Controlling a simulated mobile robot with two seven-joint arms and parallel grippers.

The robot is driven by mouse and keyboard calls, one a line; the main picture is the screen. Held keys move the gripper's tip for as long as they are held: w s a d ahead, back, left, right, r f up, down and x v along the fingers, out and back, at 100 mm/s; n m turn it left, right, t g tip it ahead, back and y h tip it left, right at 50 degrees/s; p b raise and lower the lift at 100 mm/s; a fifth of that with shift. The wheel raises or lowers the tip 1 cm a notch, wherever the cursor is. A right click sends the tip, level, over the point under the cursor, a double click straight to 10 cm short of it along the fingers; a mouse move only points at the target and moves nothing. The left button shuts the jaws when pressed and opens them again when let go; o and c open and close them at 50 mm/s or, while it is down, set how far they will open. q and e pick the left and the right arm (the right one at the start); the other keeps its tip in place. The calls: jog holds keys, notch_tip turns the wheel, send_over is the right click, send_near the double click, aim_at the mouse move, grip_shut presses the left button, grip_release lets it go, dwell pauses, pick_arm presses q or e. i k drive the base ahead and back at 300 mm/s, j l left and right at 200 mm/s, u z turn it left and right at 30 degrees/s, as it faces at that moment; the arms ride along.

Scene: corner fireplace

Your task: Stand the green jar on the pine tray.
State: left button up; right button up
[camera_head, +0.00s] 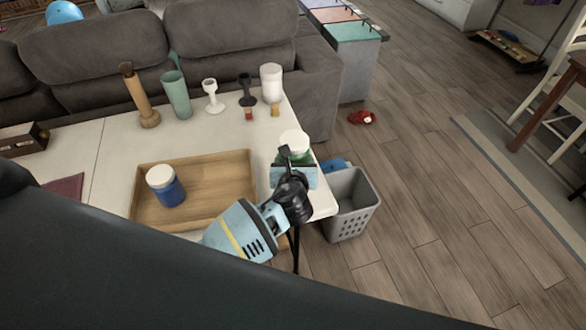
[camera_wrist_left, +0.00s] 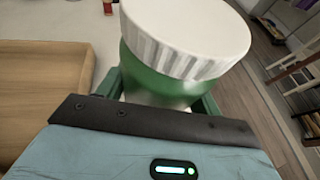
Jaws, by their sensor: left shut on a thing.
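The green jar (camera_head: 281,158) with a white ribbed lid is near the right end of the white table, to the right of the pine tray. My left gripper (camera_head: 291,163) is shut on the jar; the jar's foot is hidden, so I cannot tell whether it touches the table. The left wrist view shows the green jar (camera_wrist_left: 150,82) upright between the fingers, its lid above them. The pine tray (camera_head: 222,160) lies on the table and shows at the left of the wrist view (camera_wrist_left: 40,85). My right gripper is not in view.
A blue jar (camera_head: 169,194) with a white lid stands in the tray's left part; its right part is bare. A wooden mill (camera_head: 140,95), green vase (camera_head: 177,97), white cylinder (camera_head: 271,83) and other items line the table's back. A grey basket (camera_head: 350,208) stands beside the table's right end.

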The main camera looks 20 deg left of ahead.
aim_at(220, 189)
jog(key=j+z, duration=0.1)
jog(key=j, duration=0.3)
jog(key=k+j+z, duration=0.15)
jog(key=j, duration=0.25)
jog(key=k+j+z, duration=0.1)
jog(key=j, duration=0.3)
jog(key=k+j+z, duration=0.15)
jog(key=j, duration=0.2)
jog(key=k+j+z, duration=0.1)
jog(key=j, duration=0.25)
